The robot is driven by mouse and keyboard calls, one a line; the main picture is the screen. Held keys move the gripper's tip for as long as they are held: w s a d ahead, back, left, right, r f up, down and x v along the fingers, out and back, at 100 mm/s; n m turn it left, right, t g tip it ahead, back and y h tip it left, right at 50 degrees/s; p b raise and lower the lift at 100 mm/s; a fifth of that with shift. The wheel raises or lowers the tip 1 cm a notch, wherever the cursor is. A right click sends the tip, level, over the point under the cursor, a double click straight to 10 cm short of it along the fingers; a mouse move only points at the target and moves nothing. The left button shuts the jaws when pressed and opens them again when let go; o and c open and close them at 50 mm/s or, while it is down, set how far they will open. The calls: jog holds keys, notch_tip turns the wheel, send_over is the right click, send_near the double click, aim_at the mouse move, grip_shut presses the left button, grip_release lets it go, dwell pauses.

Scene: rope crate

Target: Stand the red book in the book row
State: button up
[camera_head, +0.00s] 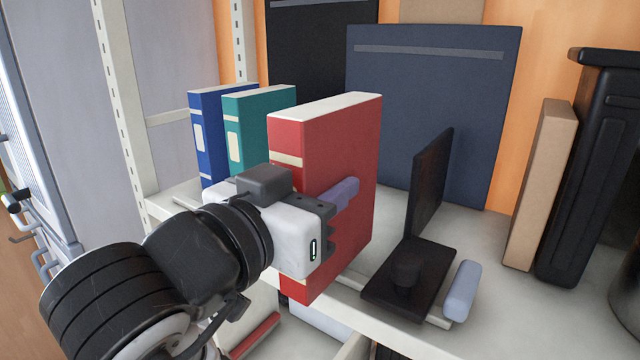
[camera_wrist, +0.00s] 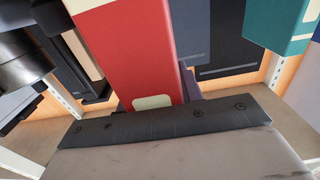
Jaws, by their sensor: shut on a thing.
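The red book (camera_head: 335,165) is held upright at the front of the shelf, its cream-banded spine toward me. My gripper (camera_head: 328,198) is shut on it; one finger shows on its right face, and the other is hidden. The book's lower end overlaps the shelf's front edge, and I cannot tell whether it touches the shelf. In the wrist view the red book (camera_wrist: 135,50) rises beyond my gripper. A blue book (camera_head: 208,135) and a teal book (camera_head: 262,120) stand to its left. A black bookend (camera_head: 432,190) stands to its right, apart from it.
A lavender cylinder (camera_head: 462,291) lies beside the bookend's base near the shelf edge. Dark flat panels, including a navy one (camera_head: 435,100), stand at the back. A tan box (camera_head: 540,185) and a black container (camera_head: 590,160) stand at right. A white shelf upright (camera_head: 122,100) is at left.

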jog(key=shift+s+a, duration=0.1)
jog(key=shift+w+f, duration=0.1)
jog(key=shift+w, duration=0.45)
jog(key=w+a+f+b, duration=0.1)
jog(key=w+a, duration=0.1)
jog(key=w, duration=1.6)
jog(key=shift+w+a+f, duration=0.2)
jog(key=shift+w+a, duration=0.05)
jog(key=shift+w, duration=0.15)
jog(key=shift+f+b, duration=0.45)
jog(key=shift+b, duration=0.1)
jog(key=o, duration=1.3)
jog(key=shift+f, duration=0.1)
jog(key=b+v, duration=0.3)
jog(key=v, duration=1.1)
jog(key=shift+b, duration=0.4)
